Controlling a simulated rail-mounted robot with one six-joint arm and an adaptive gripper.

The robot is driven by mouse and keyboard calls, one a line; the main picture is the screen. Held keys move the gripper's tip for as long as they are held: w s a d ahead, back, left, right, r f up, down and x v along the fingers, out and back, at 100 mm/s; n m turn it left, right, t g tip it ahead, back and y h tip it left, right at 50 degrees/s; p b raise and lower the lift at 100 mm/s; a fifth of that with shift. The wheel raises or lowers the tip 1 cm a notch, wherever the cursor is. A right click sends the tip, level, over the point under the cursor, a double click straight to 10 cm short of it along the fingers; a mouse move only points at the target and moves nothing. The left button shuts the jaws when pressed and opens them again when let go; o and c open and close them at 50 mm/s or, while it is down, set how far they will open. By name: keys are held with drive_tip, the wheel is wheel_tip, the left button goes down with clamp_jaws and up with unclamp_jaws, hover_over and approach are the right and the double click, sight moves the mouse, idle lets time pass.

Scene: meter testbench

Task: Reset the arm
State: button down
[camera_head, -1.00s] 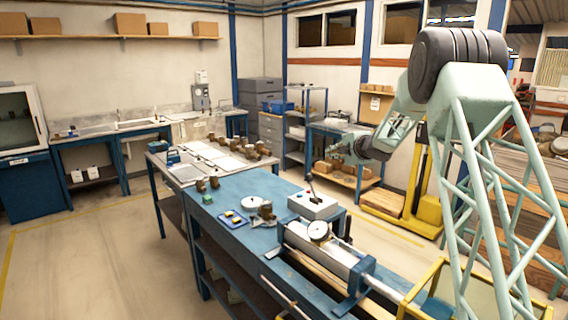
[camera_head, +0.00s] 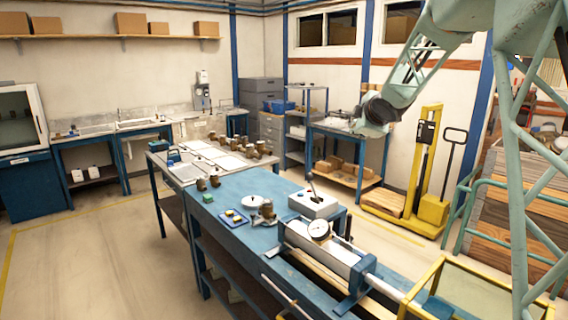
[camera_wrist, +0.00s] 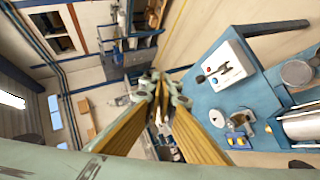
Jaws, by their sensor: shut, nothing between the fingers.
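My gripper (camera_wrist: 159,88) shows in the wrist view with its two yellow-faced fingers converging toward their tips. It is shut and empty. In the head view my arm comes in from the upper right, and its dark wrist end hangs in the air above and behind the workbench (camera_head: 232,188). The gripper fingers are too small to make out there. Nothing touches the gripper.
The bench holds a white control box (camera_head: 313,204), a cylinder rig with a dial gauge (camera_head: 319,230), a small tray (camera_head: 233,217) and several brass meters. A yellow pallet stacker (camera_head: 430,180) stands behind on the right. The left floor is clear.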

drive_tip(key=s+d+r+m+g+h, duration=0.15)
drive_tip(key=s+m, duration=0.25)
drive_tip(key=s, duration=1.2)
drive_tip(key=s+d+r+m+g+h, duration=0.1)
drive_tip(key=s+r+m+g+h, duration=0.2)
drive_tip(key=s, duration=1.4)
drive_tip(key=s+a+f+m+g+y, duration=0.1)
drive_tip(key=s+f, duration=0.3)
drive_tip(key=s, duration=1.1)
drive_tip(key=s+a+f+m+g+y+b, duration=0.1)
drive_tip(key=s+a+f+m, duration=0.3)
drive_tip(key=s, duration=1.1)
drive_tip(key=s+a+f+m+g+y+b, duration=0.1)
drive_tip(key=s+f, duration=0.4)
drive_tip(key=s, duration=1)
drive_tip(key=shift+s+a+f+m+g+y, duration=0.2)
drive_tip(key=shift+a+m+g+y, duration=0.35)
drive_tip(key=shift+a+m, duration=0.5)
